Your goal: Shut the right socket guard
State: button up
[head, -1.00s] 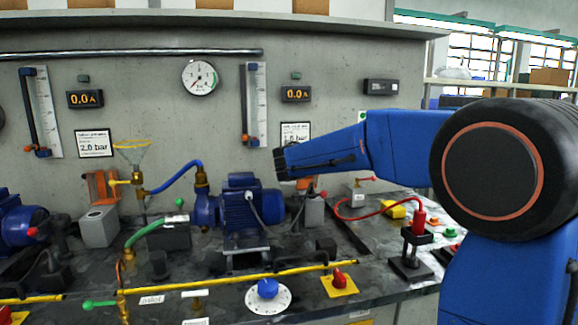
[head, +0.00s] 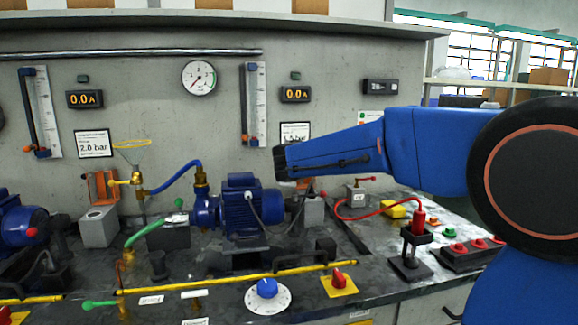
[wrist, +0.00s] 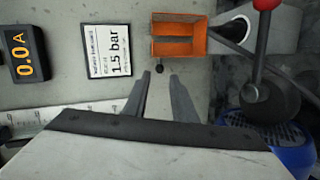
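The right socket guard (wrist: 178,45) is an orange, box-like cover at the top middle of the wrist view. It appears raised against the wall, with its hollow side showing. A small dark knob (wrist: 159,68) sticks out from its lower left edge. My gripper (wrist: 159,79) has its two fingers apart, with the tips just short of the knob and roughly on either side of it. Contact is not visible. In the head view, my forearm hides most of the guard; the grey socket box (head: 314,211) shows below it.
A red-knobbed lever (wrist: 264,60) and a blue motor (wrist: 280,145) lie to the right in the wrist view. A 1.5 bar sign (wrist: 107,50) hangs left. In the head view, another orange guard (head: 100,187) stands raised at the left, and a red plug (head: 419,218) stands right.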

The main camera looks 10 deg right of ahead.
jog(key=v, duration=1.3)
jog(key=shift+s, duration=0.15)
